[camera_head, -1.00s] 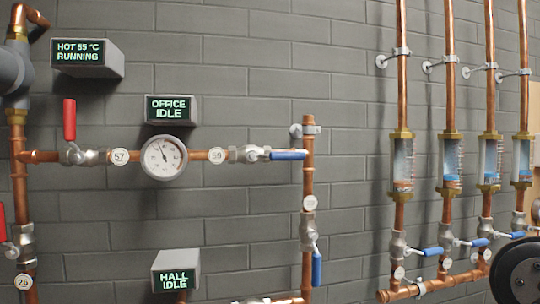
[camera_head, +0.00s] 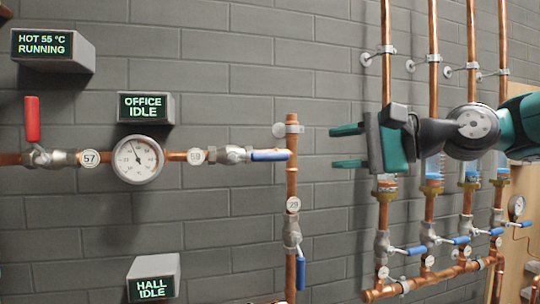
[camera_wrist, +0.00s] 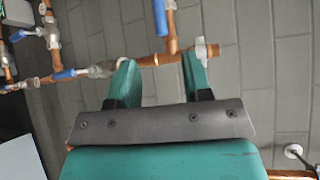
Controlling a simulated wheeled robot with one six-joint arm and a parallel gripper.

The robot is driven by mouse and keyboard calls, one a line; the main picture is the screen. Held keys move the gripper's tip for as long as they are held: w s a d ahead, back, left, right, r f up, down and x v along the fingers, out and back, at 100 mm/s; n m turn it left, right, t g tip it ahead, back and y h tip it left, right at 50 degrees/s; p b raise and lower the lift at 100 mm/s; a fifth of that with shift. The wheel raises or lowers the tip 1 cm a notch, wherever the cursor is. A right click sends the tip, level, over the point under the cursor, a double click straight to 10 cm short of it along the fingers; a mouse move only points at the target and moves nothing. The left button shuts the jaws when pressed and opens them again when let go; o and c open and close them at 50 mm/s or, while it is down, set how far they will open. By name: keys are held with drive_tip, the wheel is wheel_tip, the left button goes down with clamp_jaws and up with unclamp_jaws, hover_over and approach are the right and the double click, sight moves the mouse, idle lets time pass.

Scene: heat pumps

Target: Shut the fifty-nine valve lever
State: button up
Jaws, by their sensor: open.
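The valve (camera_head: 232,154) beside the round tag 59 (camera_head: 195,156) sits on the horizontal copper pipe in the head view. Its blue lever (camera_head: 270,155) points right, in line with the pipe, with its tip close to the vertical pipe. My gripper (camera_head: 347,147) is open and empty, to the right of the lever and apart from it. Its fingers point left, at about the lever's height in the picture. The wrist view shows the open gripper (camera_wrist: 158,70) with copper pipe and blue levers beyond it; I cannot tell which valves these are.
A gauge (camera_head: 138,159) and a red-levered valve (camera_head: 32,120) beside tag 57 are to the left. A vertical pipe (camera_head: 291,185) with valve 29 stands between lever 59 and my gripper. Several upright pipes with blue-levered valves (camera_head: 408,250) are at the right.

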sight(277, 156)
drive_tip(key=p+x, duration=0.3)
drive_tip(key=x, duration=1.1)
drive_tip(key=shift+a, duration=0.1)
drive_tip(key=shift+c, duration=0.2)
clamp_jaws()
